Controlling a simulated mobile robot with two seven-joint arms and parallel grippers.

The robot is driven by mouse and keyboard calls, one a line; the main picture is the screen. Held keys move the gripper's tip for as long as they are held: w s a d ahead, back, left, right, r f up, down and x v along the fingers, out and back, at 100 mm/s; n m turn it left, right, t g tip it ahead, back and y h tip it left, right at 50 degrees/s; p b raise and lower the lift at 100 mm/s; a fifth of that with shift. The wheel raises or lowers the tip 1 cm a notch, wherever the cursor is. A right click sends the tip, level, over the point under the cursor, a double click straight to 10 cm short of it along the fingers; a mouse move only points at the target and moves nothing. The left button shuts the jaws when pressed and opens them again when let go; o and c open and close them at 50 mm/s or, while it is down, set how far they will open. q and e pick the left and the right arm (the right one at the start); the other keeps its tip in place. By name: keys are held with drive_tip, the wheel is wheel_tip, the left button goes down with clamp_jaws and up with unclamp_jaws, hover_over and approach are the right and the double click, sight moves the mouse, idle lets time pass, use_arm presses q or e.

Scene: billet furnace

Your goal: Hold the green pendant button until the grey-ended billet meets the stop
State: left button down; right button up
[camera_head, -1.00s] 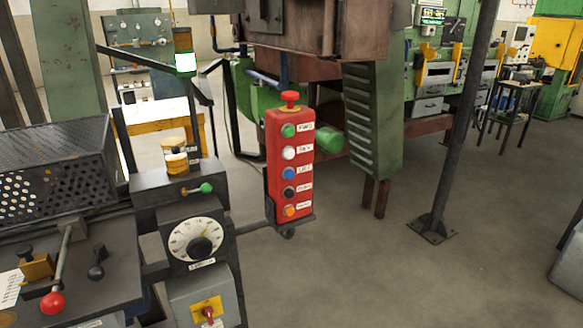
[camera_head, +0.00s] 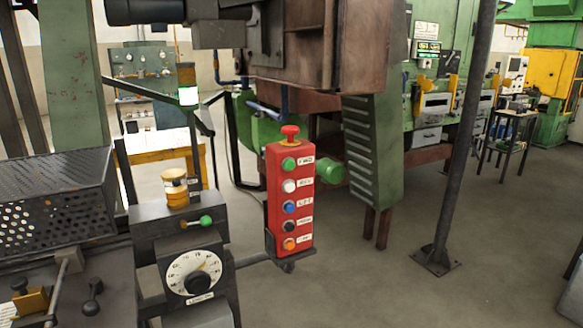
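The red pendant box (camera_head: 291,200) hangs upright near the middle of the head view, on a thin arm reaching from the machine at left. Its green button (camera_head: 288,164) is the top one in the column, with a small label beside it. White, blue, black and orange buttons sit below it, and a red mushroom knob (camera_head: 290,132) is on top. Nothing touches the green button. No billet with a grey end and no stop can be made out. Neither of my grippers is in view.
A black control post with a dial (camera_head: 194,272) and a green-knobbed lever (camera_head: 206,221) stands left of the pendant. A perforated guard (camera_head: 52,195) is farther left. A dark pole (camera_head: 457,150) stands on the right. Open floor (camera_head: 350,285) lies right of the pendant.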

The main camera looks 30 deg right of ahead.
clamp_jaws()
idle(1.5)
